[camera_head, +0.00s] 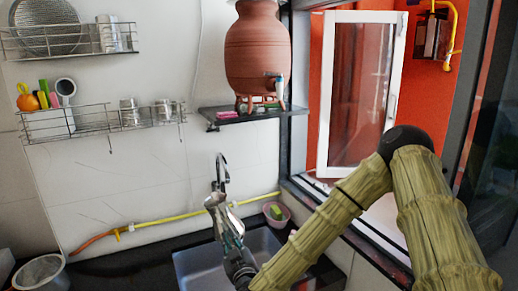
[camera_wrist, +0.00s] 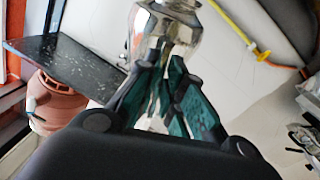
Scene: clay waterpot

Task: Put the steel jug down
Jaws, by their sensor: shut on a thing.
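The steel jug (camera_wrist: 165,22) is shiny and held between the dark green fingers of my gripper (camera_wrist: 163,75) in the wrist view. Its upper part in that picture runs out of the frame. In the head view my gripper (camera_head: 230,232) is above the sink (camera_head: 196,268), at the end of my arm. The jug (camera_head: 216,201) shows there as a small shiny shape just below the faucet (camera_head: 221,172). Whether jug and faucet touch I cannot tell. The jug appears off the counter, tilted; its base is not clear.
A clay waterpot (camera_head: 257,50) with a tap stands on a dark wall shelf (camera_head: 220,119). A pink bowl (camera_head: 284,222) with a green sponge is right of the sink. A grey bin (camera_head: 42,273) is at lower left. Wire racks (camera_head: 95,122) and an open window (camera_head: 362,90) flank the wall.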

